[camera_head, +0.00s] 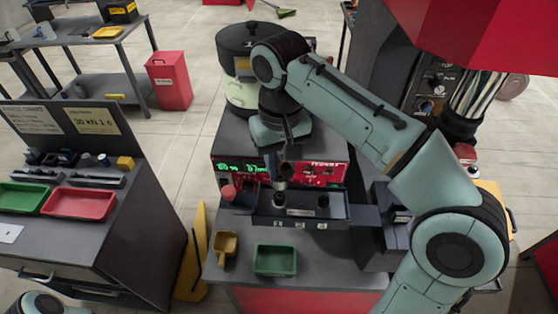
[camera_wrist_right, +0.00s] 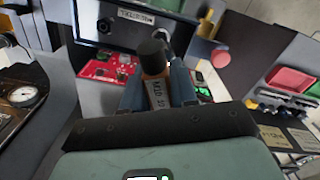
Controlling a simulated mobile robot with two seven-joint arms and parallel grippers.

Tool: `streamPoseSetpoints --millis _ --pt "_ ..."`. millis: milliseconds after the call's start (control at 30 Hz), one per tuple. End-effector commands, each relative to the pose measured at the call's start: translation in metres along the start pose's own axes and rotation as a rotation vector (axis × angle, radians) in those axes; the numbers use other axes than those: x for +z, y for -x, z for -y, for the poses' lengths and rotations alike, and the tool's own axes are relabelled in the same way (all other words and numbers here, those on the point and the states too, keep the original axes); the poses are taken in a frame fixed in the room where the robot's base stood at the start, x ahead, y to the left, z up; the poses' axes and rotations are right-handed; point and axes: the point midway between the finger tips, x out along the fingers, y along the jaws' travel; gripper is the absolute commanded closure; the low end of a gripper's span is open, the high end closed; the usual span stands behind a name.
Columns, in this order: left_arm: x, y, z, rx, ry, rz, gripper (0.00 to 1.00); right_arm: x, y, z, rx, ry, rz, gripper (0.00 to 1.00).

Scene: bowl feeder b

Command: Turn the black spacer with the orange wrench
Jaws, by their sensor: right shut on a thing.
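My right gripper (camera_head: 285,158) hangs over the front of the feeder machine, pointing down. It is shut on the orange wrench (camera_head: 287,172), whose silver tip points down at the dark tray. In the right wrist view the wrench (camera_wrist_right: 154,65) sits between the two fingers, with a black end and a lettered label on it. Below its tip, a small dark round piece (camera_head: 278,200) stands in the tray; it may be the black spacer. I cannot tell whether the tip touches it. A similar dark piece (camera_head: 323,201) stands to the right. My left gripper is out of view.
The machine's red panel (camera_head: 320,172) with green digits is just behind the wrench. A red knob (camera_head: 228,192) is left of the tray. A yellow scoop (camera_head: 226,245) and a green tray (camera_head: 275,260) lie in front. A side bench with a red tray (camera_head: 77,205) stands left.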

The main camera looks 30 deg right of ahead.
Motion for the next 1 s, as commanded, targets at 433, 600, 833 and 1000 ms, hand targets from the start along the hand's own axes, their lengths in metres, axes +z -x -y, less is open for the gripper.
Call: streamPoseSetpoints --millis 433,600,833,1000 --pt "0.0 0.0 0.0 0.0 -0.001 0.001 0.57 0.0 0.001 0.0 0.0 0.084 0.0 1.0" --pt "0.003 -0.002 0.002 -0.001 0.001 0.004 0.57 0.001 -0.003 0.0 0.0 0.083 0.001 1.0" --pt "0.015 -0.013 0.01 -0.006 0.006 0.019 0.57 0.002 -0.02 -0.001 0.001 0.083 0.005 1.0" --pt "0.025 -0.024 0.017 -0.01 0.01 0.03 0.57 0.002 -0.036 -0.001 0.001 0.083 0.005 1.0"
